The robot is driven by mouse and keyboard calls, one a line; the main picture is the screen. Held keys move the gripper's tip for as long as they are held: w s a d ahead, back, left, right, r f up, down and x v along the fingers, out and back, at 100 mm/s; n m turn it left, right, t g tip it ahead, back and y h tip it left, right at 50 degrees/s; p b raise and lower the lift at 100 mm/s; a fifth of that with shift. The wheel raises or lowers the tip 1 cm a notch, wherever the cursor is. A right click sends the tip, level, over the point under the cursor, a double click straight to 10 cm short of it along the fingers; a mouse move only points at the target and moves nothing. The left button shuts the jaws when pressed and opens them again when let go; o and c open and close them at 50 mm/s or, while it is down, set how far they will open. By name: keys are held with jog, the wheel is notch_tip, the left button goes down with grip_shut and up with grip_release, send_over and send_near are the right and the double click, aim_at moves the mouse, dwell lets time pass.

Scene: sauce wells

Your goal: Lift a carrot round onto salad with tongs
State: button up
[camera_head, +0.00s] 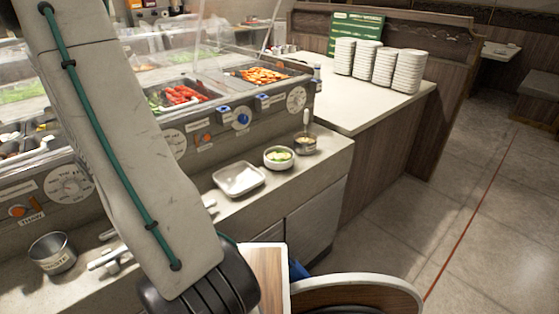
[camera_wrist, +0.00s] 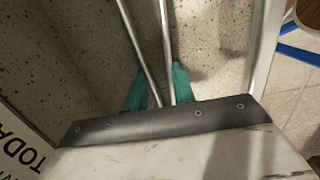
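In the wrist view, my gripper (camera_wrist: 160,88) has teal fingers on either side of two slim metal rods, which look like the arms of the tongs (camera_wrist: 142,45). The fingers appear closed on them; the tong tips are out of frame. In the head view my arm fills the left and the gripper is not visible. Carrot rounds (camera_head: 264,75) show as an orange heap in a well of the salad bar. A white bowl of green salad (camera_head: 278,157) stands on the counter in front of the bar.
A white square dish (camera_head: 239,179) lies left of the bowl, and a small metal cup with a handle (camera_head: 305,144) right of it. A metal pot (camera_head: 52,253) stands at lower left. Red food (camera_head: 180,95) fills another well. A clear guard overhangs the wells. Plate stacks (camera_head: 375,66) stand behind.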

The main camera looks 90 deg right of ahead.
notch_tip(320, 180, up, 12)
dwell(0.6)
